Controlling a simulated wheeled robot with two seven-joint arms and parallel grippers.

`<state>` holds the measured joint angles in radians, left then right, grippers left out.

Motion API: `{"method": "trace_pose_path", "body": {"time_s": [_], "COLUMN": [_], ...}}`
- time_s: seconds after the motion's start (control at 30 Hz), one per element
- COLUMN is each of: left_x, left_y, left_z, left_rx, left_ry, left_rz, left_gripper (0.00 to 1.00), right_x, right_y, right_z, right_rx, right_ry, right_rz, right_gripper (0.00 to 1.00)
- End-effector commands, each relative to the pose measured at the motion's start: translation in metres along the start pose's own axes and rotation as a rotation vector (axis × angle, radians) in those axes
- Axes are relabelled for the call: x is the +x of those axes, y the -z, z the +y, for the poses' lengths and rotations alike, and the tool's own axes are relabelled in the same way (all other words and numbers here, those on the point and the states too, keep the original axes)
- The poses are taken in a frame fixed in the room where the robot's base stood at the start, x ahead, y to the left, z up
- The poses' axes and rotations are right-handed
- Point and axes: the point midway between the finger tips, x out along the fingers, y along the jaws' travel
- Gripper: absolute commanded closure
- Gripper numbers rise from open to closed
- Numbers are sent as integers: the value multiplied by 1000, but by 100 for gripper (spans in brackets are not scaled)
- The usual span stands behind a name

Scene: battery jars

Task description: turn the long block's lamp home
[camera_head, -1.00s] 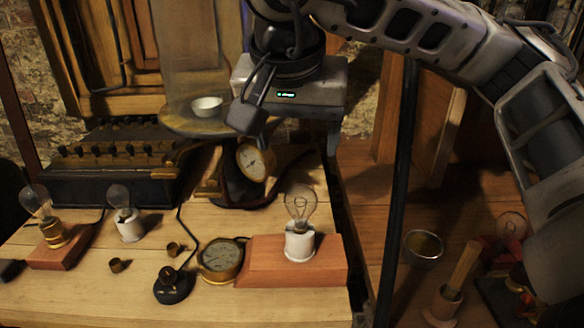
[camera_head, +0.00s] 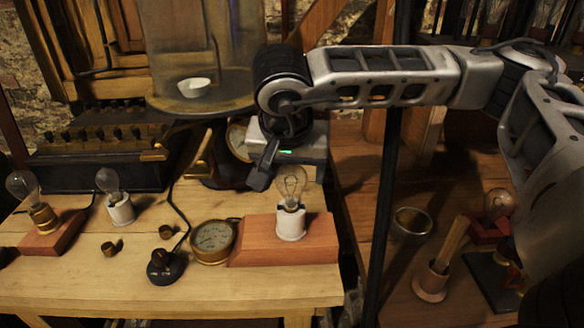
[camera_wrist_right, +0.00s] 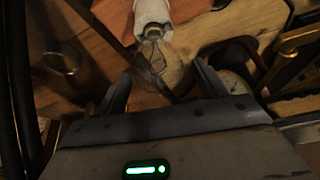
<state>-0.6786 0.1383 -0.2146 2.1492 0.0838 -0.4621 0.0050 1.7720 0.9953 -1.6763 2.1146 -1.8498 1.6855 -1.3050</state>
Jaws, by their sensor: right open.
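The long block (camera_head: 262,240) is a reddish wooden block near the right end of the workbench. Its lamp, a clear glass bulb (camera_head: 291,184), stands upright in a white socket (camera_head: 291,224) on the block. My right gripper (camera_head: 290,176) is open just above and around the top of the bulb. In the right wrist view the bulb (camera_wrist_right: 163,66) shows between the two spread fingers (camera_wrist_right: 162,90), with the white socket (camera_wrist_right: 152,14) beyond it. I cannot tell whether the fingers touch the glass. My left gripper is not in view.
A round brass gauge (camera_head: 213,241) lies left of the block. A short block with a bulb (camera_head: 43,240), another white-socket lamp (camera_head: 120,208) and a black knob (camera_head: 165,266) stand further left. A dark post (camera_head: 388,210) rises right of the bench.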

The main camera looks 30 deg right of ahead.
Motion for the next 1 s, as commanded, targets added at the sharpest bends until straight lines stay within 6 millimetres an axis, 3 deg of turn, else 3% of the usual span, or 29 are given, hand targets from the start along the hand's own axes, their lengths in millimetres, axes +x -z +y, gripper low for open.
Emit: {"method": "trace_pose_path", "body": {"time_s": [0.13,0.33,0.57,0.83,1.0], "left_x": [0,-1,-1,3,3], "left_y": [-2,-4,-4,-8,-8], "left_z": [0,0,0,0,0], "left_rx": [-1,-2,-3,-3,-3], "left_ry": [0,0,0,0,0], "left_rz": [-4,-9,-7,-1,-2], "left_gripper": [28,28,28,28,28], "right_x": [0,0,0,0,-1], "right_y": [0,0,-1,-2,-2], "right_z": [0,0,0,2,3], "right_rx": [0,0,25,402,510], "right_ry": [0,0,-12,-187,-235], "right_rz": [0,-1,-1,-2,-1], "right_gripper": [29,80,80,80,80]}}
